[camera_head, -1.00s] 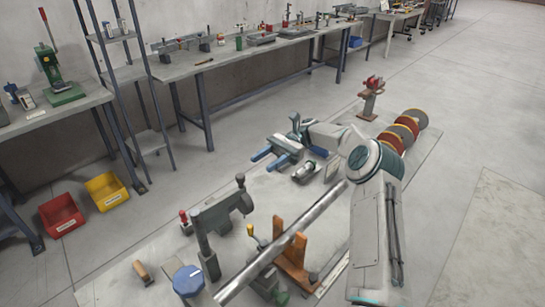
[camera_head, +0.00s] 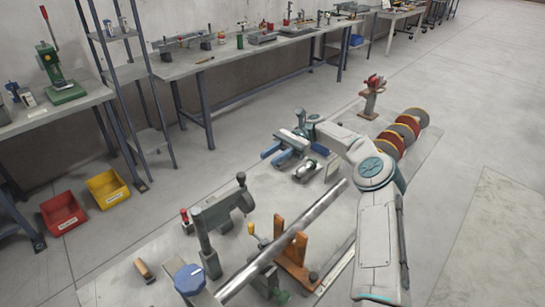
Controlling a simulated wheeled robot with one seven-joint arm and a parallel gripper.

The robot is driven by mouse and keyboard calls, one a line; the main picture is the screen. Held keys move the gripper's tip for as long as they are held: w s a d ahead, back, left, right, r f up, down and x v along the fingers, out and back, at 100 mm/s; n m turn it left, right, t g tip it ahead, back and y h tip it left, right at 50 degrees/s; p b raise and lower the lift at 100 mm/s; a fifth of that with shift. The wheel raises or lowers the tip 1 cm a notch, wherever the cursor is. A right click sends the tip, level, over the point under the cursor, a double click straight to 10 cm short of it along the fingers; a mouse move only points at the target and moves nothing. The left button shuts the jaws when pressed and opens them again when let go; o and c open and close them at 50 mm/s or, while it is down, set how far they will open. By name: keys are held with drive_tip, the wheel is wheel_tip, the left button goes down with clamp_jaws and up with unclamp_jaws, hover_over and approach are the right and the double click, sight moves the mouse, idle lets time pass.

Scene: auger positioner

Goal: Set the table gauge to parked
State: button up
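My gripper (camera_head: 272,157) is at the far side of the grey plate, its two blue fingers apart and pointing to the lower left. Nothing shows between them. No part carries a readable gauge label. A grey post with a sideways arm (camera_head: 220,212) stands at the plate's left middle, well apart from my gripper; I cannot tell whether it is the table gauge. A steel tube (camera_head: 290,238) lies slanted across an orange bracket (camera_head: 297,266). Beside it are a yellow-knobbed lever (camera_head: 253,231) and a blue round knob (camera_head: 189,278).
A small grey cylindrical fixture (camera_head: 305,171) sits just right of my gripper. Red and grey discs (camera_head: 403,132) and a red-topped stand (camera_head: 373,88) are further back. A red bin (camera_head: 63,214) and a yellow bin (camera_head: 106,189) stand left.

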drive_tip(key=shift+s+a+r, duration=0.1)
drive_tip(key=shift+a+r, duration=0.05)
clamp_jaws()
drive_tip(key=s+a+r+n+t+b, duration=0.2)
drive_tip(key=s+a+r, duration=0.1)
drive_tip(key=s+d+r+n+t+h+b, duration=0.2)
drive_tip(key=s+d+r+t+h+b, duration=0.15)
drive_tip(key=s+d+t, duration=0.8)
drive_tip(key=w+a+f+t+p, duration=0.1)
drive_tip(key=w+a+f+t, duration=0.1)
drive_tip(key=a, duration=0.4)
drive_tip(key=w+a+f+t+p, duration=0.1)
drive_tip(key=w+a+f, duration=0.1)
drive_tip(key=a, duration=0.5)
drive_tip(key=shift+w+a+f+t, duration=0.2)
drive_tip(key=shift+a+f+t, duration=0.15)
drive_tip(key=shift+f, duration=0.15)
